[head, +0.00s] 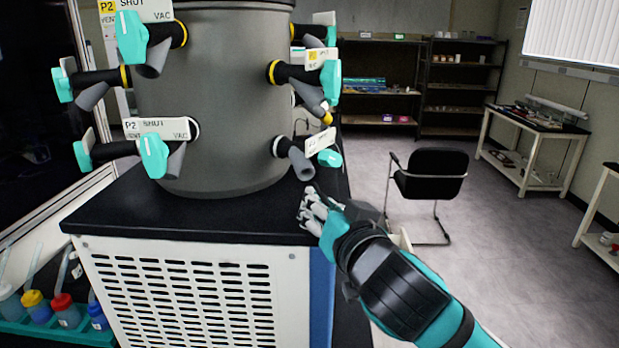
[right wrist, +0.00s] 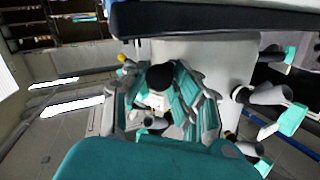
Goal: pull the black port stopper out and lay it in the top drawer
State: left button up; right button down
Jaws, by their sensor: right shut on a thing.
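My right gripper (head: 314,208) is just above the right edge of the freeze dryer's black top, below the lower right port's grey rubber tube (head: 302,166). Its fingers are shut on a small dark piece, the black stopper (right wrist: 160,77); in the right wrist view its rounded black end shows between the teal fingers. The stopper is mostly hidden in the head view. That port has a teal valve knob (head: 329,158) and a white tag. A pale edge (head: 403,240) shows behind my right arm; I cannot tell whether it belongs to the top drawer. My left gripper is out of view.
The grey drum (head: 225,90) carries several other ports with teal knobs and tags. A yellow-tipped tube (head: 327,119) hangs above the gripper. Coloured-cap bottles (head: 66,310) stand at lower left. A black chair (head: 432,174) stands on open floor at right.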

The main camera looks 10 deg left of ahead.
jog(key=shift+w+a+r, duration=0.1)
jog(key=shift+w, duration=0.05)
dwell(0.4)
jog(key=shift+f+p+v, duration=0.15)
jog(key=shift+p+v, duration=0.05)
jog(key=shift+v, duration=1.25)
jog(key=shift+f+p+v, duration=0.15)
jog(key=shift+p+v, duration=0.05)
jog(key=shift+v, duration=1.2)
jog(key=shift+f, duration=0.1)
